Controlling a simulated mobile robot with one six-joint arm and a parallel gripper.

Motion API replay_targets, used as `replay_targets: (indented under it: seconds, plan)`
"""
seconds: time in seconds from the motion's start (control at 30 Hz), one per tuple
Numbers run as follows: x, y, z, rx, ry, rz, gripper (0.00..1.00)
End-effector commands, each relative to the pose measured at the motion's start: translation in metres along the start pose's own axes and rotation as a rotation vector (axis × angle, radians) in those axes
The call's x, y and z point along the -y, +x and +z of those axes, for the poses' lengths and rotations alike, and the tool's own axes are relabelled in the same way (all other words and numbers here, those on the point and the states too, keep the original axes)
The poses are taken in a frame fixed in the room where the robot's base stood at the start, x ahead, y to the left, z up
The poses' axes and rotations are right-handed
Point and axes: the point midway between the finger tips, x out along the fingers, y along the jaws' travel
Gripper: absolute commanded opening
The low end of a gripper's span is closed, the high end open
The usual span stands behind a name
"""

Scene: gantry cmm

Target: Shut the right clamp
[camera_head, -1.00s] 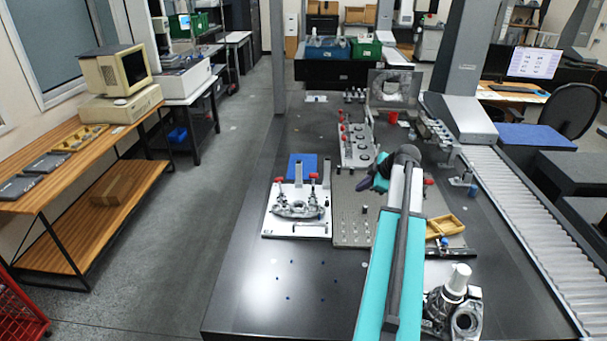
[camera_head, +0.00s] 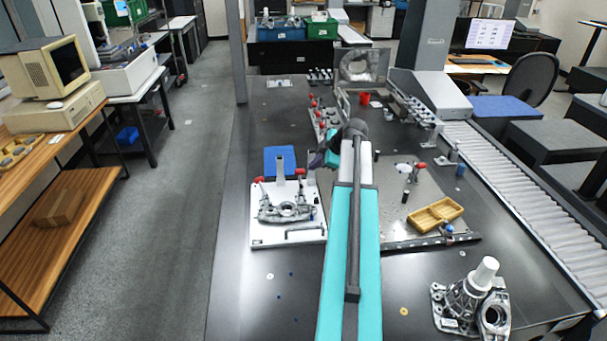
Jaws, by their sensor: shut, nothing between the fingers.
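A white fixture plate (camera_head: 262,240) lies on the dark table and carries a grey metal casting (camera_head: 285,211). Two clamps with red handle tips stand behind the casting: the left clamp (camera_head: 259,180) and the right clamp (camera_head: 301,172). My gripper (camera_head: 317,161) is dark and shut, with nothing held. It is just right of the right clamp's red tip and slightly behind it in the picture. I cannot tell whether they touch. The right clamp's arm is too small to judge whether it is open or closed.
A blue block (camera_head: 280,159) is behind the plate. A metal housing (camera_head: 470,302) stands at the front right. The table's front left is mostly clear.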

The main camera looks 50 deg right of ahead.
Motion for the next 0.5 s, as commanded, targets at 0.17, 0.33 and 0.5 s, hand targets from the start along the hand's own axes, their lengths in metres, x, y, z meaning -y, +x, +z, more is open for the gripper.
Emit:
replay_targets:
  seconds: [0.17,0.33,0.5]
  plan:
    - [-0.001,-0.004,0.008,0.005,0.008,0.005,0.0]
    - [-0.003,-0.006,0.014,0.008,0.015,0.008,0.0]
    - [-0.005,-0.002,0.018,0.01,0.019,0.011,0.0]
